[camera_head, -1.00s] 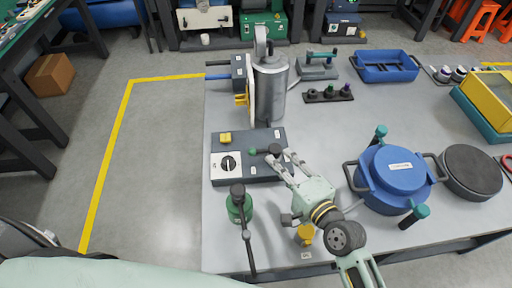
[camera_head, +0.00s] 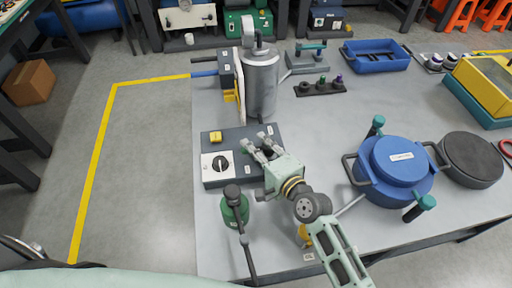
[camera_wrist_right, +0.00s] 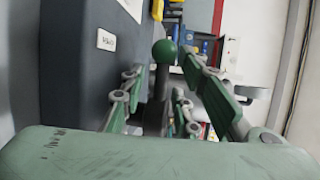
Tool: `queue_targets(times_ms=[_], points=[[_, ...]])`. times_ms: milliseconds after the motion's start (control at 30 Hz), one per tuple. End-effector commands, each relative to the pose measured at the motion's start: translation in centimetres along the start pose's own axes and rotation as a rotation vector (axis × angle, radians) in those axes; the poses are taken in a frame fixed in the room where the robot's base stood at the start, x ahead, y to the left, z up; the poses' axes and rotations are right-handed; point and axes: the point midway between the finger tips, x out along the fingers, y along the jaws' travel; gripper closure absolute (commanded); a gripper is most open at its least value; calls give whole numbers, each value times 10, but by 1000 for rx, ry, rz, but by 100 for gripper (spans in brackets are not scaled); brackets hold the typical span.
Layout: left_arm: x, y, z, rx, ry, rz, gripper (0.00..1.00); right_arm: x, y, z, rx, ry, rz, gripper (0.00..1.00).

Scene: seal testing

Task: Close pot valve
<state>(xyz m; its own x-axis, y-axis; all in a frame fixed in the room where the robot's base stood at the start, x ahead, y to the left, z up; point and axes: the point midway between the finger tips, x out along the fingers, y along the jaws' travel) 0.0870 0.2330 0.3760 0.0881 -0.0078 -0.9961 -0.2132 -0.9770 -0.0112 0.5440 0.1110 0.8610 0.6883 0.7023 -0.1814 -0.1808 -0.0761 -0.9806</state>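A dark grey control box (camera_head: 213,143) stands on the grey table in the head view, with a white dial plate (camera_head: 217,165) at its front left. A lever with a green ball knob (camera_wrist_right: 165,52) shows in the right wrist view, between my right gripper's fingers. In the head view the fingers largely hide this lever. My right gripper (camera_head: 257,142) is over the right part of the box, its two fingers apart. It also shows in the right wrist view (camera_wrist_right: 163,80), with fingers on both sides of the lever; contact cannot be told. My left gripper is out of view.
A metal cylinder (camera_head: 262,85) stands behind the box. A green fixture (camera_head: 235,210) with a long dark handle stands in front. A blue lidded pot (camera_head: 398,165) with teal-topped clamps is to the right. A blue tray (camera_head: 376,56) lies farther back. Mid-table is mostly clear.

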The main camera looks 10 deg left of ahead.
Motion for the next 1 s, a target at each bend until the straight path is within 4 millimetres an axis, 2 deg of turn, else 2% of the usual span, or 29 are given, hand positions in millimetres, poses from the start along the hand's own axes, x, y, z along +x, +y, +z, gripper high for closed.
queue_targets(times_ms=[300,667,1000], points=[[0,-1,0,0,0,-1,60,4,0,0,0,0,1,71],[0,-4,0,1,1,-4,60,3,2,0,0,-1,4,100],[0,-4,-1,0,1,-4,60,3,6,1,1,-2,11,100]])
